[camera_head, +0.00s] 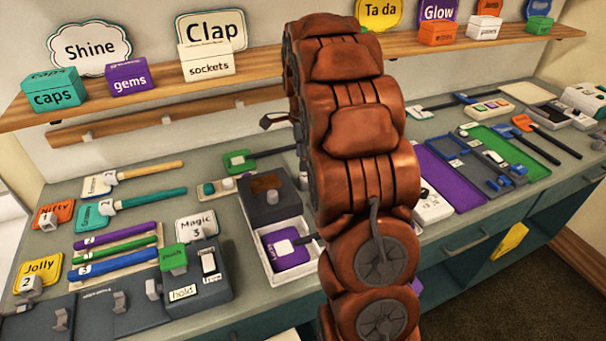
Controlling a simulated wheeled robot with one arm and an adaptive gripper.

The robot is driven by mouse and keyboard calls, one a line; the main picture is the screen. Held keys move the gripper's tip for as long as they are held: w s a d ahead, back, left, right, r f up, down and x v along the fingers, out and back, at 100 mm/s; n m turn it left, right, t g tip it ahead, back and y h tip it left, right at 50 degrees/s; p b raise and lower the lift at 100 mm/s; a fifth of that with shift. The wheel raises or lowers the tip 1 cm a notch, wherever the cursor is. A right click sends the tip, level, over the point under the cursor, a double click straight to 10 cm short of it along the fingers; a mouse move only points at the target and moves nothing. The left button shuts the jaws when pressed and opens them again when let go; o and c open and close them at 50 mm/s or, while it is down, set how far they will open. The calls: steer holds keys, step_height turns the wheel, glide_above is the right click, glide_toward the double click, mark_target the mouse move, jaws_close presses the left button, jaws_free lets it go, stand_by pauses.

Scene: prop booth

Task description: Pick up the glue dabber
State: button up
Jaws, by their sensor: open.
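My copper-coloured arm rises through the middle of the head view and hides much of the counter behind it. Only a small dark bent piece, which looks like part of my gripper (277,120), shows left of the arm above the counter. The rest of the gripper is hidden, and I see nothing held. I cannot tell for sure which tool is the glue dabber. Tools with handles lie on the counter: one with a wooden handle (152,171), one with a teal handle (150,198), and a green-headed one with a dark handle (240,160).
A white tray (277,278) with a purple block and a dark box (272,205) stand left of my arm. A dark button station (205,285) is at front left. Purple (450,178) and green (535,164) trays lie right. A wooden shelf (150,99) overhangs the back.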

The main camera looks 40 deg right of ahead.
mark_target(304, 175)
steer(key=shift+s+f+p, duration=0.1)
steer(key=shift+f+p, duration=1.05)
steer(key=shift+f, duration=1.55)
steer(key=shift+c, duration=0.4)
jaws_close()
